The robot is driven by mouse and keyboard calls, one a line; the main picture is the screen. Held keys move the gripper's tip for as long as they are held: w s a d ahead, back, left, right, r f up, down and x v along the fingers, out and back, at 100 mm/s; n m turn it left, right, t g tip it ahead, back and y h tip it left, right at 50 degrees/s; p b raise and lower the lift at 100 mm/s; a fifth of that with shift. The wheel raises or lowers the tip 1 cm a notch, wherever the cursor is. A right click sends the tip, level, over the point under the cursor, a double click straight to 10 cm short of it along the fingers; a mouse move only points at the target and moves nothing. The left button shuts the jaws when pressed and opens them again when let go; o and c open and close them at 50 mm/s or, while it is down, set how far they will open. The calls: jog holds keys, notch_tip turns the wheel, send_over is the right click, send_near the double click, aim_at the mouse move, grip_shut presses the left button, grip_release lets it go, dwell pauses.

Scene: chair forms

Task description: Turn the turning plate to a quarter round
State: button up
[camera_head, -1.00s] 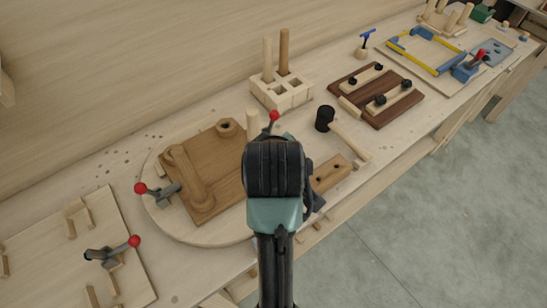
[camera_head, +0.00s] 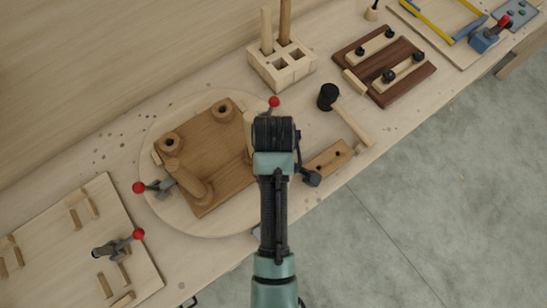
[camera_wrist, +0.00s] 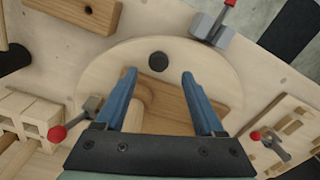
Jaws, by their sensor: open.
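The turning plate (camera_head: 220,229) is a large round pale wood disc on the bench in the head view. A brown wooden board (camera_head: 208,135) with round bosses and a thick bar (camera_head: 188,183) lies on it. Red-tipped clamps stand at its left (camera_head: 157,187) and upper right (camera_head: 273,103). In the wrist view, the plate (camera_wrist: 209,57) carries a dark round spot (camera_wrist: 158,62) near its edge. My gripper (camera_wrist: 158,74) is open above the plate, its blue fingers on either side below that spot, with nothing between the tips. My arm hides part of the plate's right side.
A pale fixture board (camera_head: 68,235) lies left of the plate. A wooden block with pegs (camera_head: 281,72), a black-headed mallet (camera_head: 330,97) and a dark brown board (camera_head: 403,88) stand to the right. A drilled wooden block (camera_head: 329,159) lies near the front edge.

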notch_tip(320, 180, down, 8)
jog(key=shift+w+f+p, duration=0.1)
jog(key=shift+w+p, duration=0.05)
jog(key=shift+p, duration=0.2)
grip_shut()
dwell(1.4)
